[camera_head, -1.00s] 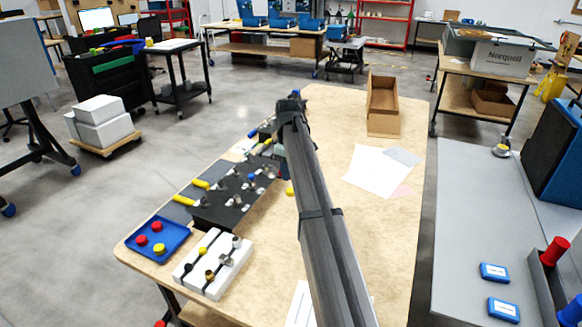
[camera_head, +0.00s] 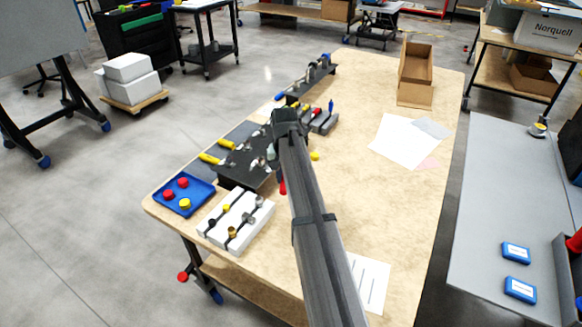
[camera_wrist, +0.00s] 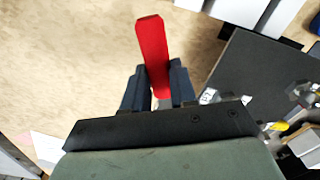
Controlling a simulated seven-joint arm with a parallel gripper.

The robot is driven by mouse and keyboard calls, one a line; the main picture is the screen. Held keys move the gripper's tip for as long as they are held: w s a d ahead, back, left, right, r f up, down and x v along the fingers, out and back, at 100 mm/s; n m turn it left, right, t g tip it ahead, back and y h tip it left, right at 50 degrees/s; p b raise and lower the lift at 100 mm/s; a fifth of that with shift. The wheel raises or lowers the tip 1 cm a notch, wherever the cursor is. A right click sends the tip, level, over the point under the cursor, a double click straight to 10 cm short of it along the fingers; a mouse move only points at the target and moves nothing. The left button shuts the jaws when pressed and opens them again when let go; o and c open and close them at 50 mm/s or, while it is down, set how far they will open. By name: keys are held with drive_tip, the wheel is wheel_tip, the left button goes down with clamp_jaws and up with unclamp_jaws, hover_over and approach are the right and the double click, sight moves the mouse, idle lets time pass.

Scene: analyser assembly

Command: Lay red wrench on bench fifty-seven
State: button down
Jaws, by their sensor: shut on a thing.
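In the wrist view my gripper (camera_wrist: 160,88) is shut on the red wrench (camera_wrist: 152,45). Its flat red handle sticks out past the fingertips, above the bare wood of the bench. The wrench's other end is hidden by the gripper body. In the head view a bit of the red wrench (camera_head: 283,186) shows just left of my arm, beside the black tool block. The gripper's fingers are hidden behind my arm there. The wooden bench (camera_head: 365,215) spreads under the arm. I cannot tell whether the wrench touches the bench. No number fifty-seven is readable.
A black block with yellow-handled tools (camera_head: 243,170), a white fixture (camera_head: 236,218) and a blue tray (camera_head: 184,194) line the bench's left side. Papers (camera_head: 395,140) and a cardboard box (camera_head: 415,75) lie at the right and back.

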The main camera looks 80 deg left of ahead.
sight(285, 199)
drive_tip(key=shift+s+d+f, duration=0.15)
drive_tip(key=shift+s+f, duration=0.05)
drive_tip(key=shift+f, duration=3)
drive_tip(key=shift+f, duration=0.4)
drive_tip(key=c, duration=0.8)
unclamp_jaws()
wheel_tip(285, 199, up, 14)
drive_tip(key=shift+f, duration=0.1)
